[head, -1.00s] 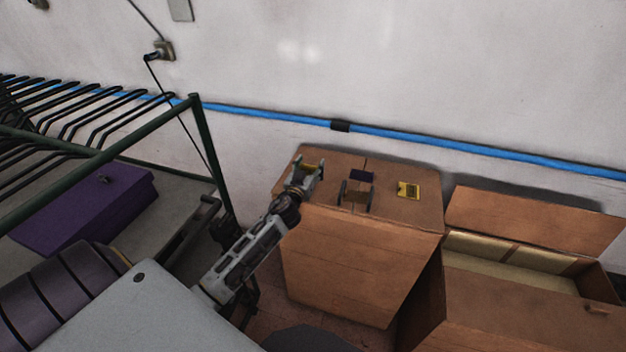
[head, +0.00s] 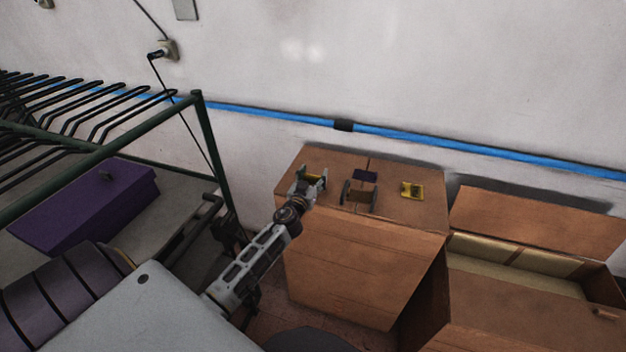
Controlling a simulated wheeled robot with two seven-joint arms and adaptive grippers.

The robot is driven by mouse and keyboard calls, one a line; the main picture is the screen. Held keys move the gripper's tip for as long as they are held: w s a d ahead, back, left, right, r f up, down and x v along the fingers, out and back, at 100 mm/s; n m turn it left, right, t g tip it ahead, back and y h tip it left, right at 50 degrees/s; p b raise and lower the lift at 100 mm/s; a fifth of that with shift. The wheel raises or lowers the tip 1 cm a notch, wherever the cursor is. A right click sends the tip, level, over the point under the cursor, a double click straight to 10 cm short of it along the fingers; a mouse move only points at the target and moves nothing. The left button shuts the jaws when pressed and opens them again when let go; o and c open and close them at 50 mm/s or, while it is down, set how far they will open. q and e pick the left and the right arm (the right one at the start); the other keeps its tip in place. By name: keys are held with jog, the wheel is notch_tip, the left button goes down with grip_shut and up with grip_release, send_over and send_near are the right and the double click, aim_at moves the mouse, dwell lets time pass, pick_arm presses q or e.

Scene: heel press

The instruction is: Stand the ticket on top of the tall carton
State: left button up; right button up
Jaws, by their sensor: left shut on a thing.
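The tall carton (head: 400,215) is a brown box standing against the wall, its top in view. My left gripper (head: 314,180) is over the left part of its top, shut on a small yellow piece (head: 321,178) that may be the ticket. The fingers hide much of this piece, and I cannot tell whether it touches the carton. To the right on the top is a small fixture with two grey side plates (head: 346,192) and a dark blue piece (head: 365,175). A yellow card with dark marks (head: 412,190) lies further right. My right gripper is not in view.
An open carton (head: 520,312) with raised flaps stands to the right. On the left are a green rack (head: 205,140) with black hangers and a purple box (head: 85,205). A blue pipe (head: 440,144) runs along the wall behind.

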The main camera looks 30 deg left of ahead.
pick_arm(q)
jog(key=shift+f, duration=0.4)
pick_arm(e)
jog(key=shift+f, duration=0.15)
pick_arm(q)
jog(key=shift+f, duration=0.15)
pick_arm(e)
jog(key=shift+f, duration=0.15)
pick_arm(q)
jog(key=o, duration=0.7)
jog(key=shift+r, duration=0.2)
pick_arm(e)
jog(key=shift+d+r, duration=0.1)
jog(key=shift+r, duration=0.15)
pick_arm(q)
jog(key=shift+s+d+f, duration=0.1)
jog(key=shift+s+d, duration=0.05)
jog(key=shift+s, duration=0.45)
jog(key=b+v, duration=0.2)
jog(key=v, duration=0.8)
jog(key=shift+s, duration=0.35)
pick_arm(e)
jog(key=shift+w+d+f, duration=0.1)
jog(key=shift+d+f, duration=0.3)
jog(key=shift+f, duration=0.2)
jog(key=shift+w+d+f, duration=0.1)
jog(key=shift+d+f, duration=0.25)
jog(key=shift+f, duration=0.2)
